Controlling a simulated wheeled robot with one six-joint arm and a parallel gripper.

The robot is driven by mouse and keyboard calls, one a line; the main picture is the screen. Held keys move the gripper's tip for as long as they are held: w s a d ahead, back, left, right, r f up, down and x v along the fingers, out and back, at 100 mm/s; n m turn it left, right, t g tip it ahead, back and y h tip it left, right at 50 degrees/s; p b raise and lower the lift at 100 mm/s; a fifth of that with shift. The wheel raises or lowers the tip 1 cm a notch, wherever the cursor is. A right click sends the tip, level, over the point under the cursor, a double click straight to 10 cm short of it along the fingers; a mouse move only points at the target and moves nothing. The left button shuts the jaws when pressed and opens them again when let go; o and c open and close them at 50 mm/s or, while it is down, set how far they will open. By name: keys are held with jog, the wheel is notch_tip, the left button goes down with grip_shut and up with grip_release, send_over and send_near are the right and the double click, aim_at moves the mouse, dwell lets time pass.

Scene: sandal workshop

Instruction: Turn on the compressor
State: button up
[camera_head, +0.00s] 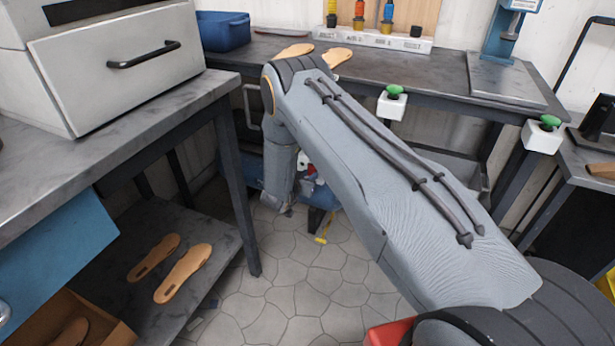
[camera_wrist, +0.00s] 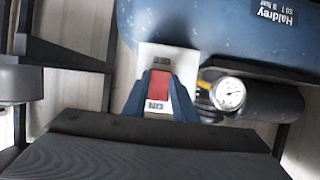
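The compressor's blue tank (camera_wrist: 215,30), marked "Haldrey 50 l 8 bar", fills the upper part of the wrist view. On it is a white switch plate (camera_wrist: 190,62) with a red rocker switch (camera_wrist: 159,85). The upside-down lettering reads OFF above the rocker and ON below it; I cannot tell which side is pressed. My gripper (camera_wrist: 160,78) points at the plate, its two dark blue fingers apart on either side of the rocker, with nothing held. Contact cannot be told. In the head view, part of the compressor (camera_head: 318,193) shows low behind my arm, which hides much of it.
A round pressure gauge (camera_wrist: 230,93) sits close right of the switch. Benches stand at left (camera_head: 120,150) and back (camera_head: 440,82). Two white boxes with green buttons (camera_head: 393,92) (camera_head: 549,122) are on bench fronts. Tan soles (camera_head: 183,272) lie on the lower shelf.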

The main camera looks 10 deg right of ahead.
jog(key=shift+w+f+t+h+b, duration=0.1)
jog(key=shift+f+t+h+b, duration=0.2)
jog(key=shift+t+h+b, duration=0.5)
jog(key=shift+f+t+h+b, duration=0.25)
jog(key=shift+t+b, duration=0.35)
jog(key=shift+b, duration=0.6)
jog(key=shift+a, duration=0.1)
jog(key=o, duration=1)
jog(key=shift+o, duration=0.2)
jog(key=p+v, duration=0.1)
jog(key=v, duration=0.6)
jog(key=shift+s+a, duration=0.15)
jog(key=shift+s, duration=0.25)
jog(key=shift+w+r, duration=0.1)
jog(key=shift+r, duration=0.05)
